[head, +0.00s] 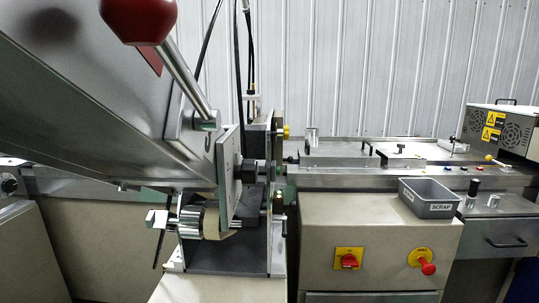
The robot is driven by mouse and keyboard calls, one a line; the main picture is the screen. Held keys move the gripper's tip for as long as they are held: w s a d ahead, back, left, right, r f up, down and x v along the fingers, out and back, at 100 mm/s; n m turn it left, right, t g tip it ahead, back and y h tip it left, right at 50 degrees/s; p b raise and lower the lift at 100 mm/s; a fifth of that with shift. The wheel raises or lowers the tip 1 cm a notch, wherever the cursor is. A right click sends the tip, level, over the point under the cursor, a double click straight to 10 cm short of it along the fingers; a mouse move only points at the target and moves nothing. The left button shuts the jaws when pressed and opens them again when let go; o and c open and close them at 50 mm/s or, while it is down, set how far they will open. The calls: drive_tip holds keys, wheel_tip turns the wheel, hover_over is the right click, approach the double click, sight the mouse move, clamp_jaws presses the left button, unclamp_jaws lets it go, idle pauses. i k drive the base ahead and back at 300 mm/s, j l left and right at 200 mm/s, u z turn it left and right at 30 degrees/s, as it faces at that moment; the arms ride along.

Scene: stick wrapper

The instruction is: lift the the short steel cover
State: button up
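Flat steel covers lie along the machine bed in the right half of the head view. One steel plate (340,160) lies at the left part of the bed. A small dark T-shaped handle (401,148) stands to the right of it. I cannot tell for certain which piece is the short steel cover. The covers appear to lie down on the bed. My gripper is not in view, so I cannot see whether it is open or holds anything.
A large steel hopper-like body with a red-knobbed lever (185,75) fills the left foreground. A grey SCRAP bin (429,198) sits at the bed's front edge. A red emergency button (427,267) and a red-yellow switch (349,260) are on the cabinet (385,222). A vented box (500,132) stands far right.

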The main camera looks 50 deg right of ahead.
sight(401, 157)
drive_tip(key=z, duration=1.7)
drive_tip(key=i+l+u, duration=0.2)
drive_tip(key=l+u, duration=0.2)
